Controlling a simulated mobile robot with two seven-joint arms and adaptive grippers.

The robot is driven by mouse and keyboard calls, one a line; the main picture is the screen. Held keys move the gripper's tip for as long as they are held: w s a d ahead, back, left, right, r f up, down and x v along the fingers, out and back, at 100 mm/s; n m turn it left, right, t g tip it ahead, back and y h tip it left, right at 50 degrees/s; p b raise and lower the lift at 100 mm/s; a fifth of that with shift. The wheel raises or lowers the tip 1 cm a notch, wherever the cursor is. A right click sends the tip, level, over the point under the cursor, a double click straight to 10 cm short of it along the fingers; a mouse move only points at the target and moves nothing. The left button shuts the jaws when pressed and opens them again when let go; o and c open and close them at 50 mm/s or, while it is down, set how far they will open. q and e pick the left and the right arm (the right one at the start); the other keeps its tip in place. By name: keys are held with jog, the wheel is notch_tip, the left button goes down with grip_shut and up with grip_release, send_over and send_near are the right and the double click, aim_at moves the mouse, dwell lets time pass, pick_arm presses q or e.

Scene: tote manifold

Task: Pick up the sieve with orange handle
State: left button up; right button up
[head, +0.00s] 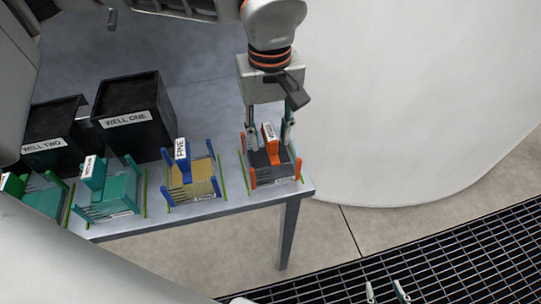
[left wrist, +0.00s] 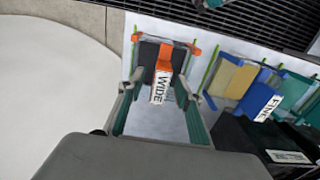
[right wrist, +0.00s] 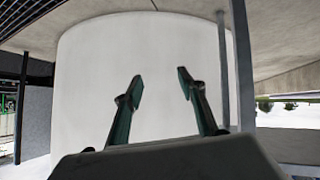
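The sieve with orange handle (head: 272,172) stands at the right end of the grey table, with dark mesh and orange corner posts. Its upright orange grip with a "WIDE" label also shows in the left wrist view (left wrist: 164,62). My left gripper (head: 270,138) is above the sieve, pointing down, with its fingers apart on either side of the orange grip. In the left wrist view (left wrist: 158,88) gaps show between the fingers and the grip. My right gripper (head: 386,291) is open and empty, low over the dark floor grating and away from the table.
A blue "FINE" sieve (head: 195,180) stands just left of the orange one. Teal sieves (head: 110,190) and a green one stand farther left. Black bins "WELL ONE" (head: 135,112) and "WELL TWO" (head: 52,145) are behind. A large white curved body (head: 410,90) is to the right.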

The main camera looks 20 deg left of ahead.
pick_arm(q)
jog(key=shift+r, duration=0.1)
grip_shut()
jog(key=shift+r, duration=0.25)
notch_tip(320, 180, up, 20)
jog(key=p, duration=0.3)
jog(key=shift+f+p, duration=0.15)
jog(key=shift+p, duration=0.15)
pick_arm(e)
jog(key=shift+s+a+r, duration=0.15)
jog(key=shift+s+r, duration=0.05)
jog(key=shift+r, duration=0.75)
